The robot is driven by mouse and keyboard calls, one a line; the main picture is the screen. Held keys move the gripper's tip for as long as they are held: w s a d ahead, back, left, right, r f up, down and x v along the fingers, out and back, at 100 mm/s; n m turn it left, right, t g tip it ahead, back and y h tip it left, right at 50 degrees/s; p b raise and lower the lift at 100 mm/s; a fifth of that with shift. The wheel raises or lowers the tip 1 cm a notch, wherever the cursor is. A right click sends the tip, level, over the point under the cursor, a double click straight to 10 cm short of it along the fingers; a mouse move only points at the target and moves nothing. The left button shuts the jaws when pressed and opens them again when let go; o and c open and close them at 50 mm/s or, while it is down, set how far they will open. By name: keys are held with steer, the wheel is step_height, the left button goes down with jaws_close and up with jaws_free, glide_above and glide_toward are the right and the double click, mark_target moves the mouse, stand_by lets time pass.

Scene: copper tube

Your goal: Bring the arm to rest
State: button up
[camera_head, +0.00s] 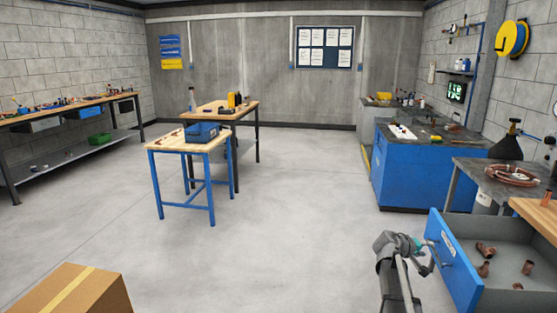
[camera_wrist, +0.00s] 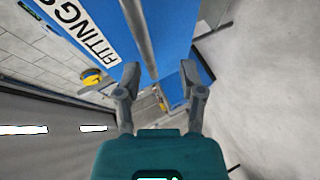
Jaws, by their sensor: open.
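My arm reaches up from the bottom right of the head view. My gripper (camera_head: 430,257) is close to the blue front of the open drawer (camera_head: 455,262). In the wrist view my gripper (camera_wrist: 161,85) has its two fingers spread apart and holds nothing. A grey bar (camera_wrist: 138,35) along the drawer front, which is marked FITTINGS (camera_wrist: 88,28), runs towards the gap between the fingers. I cannot tell whether the bar lies between the fingertips or beyond them.
The pulled-out drawer holds several copper fittings (camera_head: 486,250). A grey table with a coil of copper tube (camera_head: 512,175) stands behind it. A cardboard box (camera_head: 75,290) is at the lower left. The floor (camera_head: 270,240) between is clear.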

steer(key=s+a+f+g+y+b, duration=0.1)
steer(key=s+a+f+y, duration=0.5)
steer(key=a, duration=0.5)
steer(key=s+a+f+g+y+b, duration=0.15)
steer(key=s+a+f, duration=0.25)
steer(key=s+a, duration=0.55)
steer(key=s+a+f+g+y+b, duration=0.15)
steer(key=s+a+f+y, duration=0.4)
steer(key=a, duration=0.55)
step_height(320, 180, up, 26)
steer(key=s+a+p, duration=0.1)
steer(key=p, duration=2.5)
steer(key=shift+a+m+p, duration=0.15)
steer(key=shift+m+p, duration=0.2)
steer(key=shift+m, duration=0.05)
steer(key=shift+s, duration=0.1)
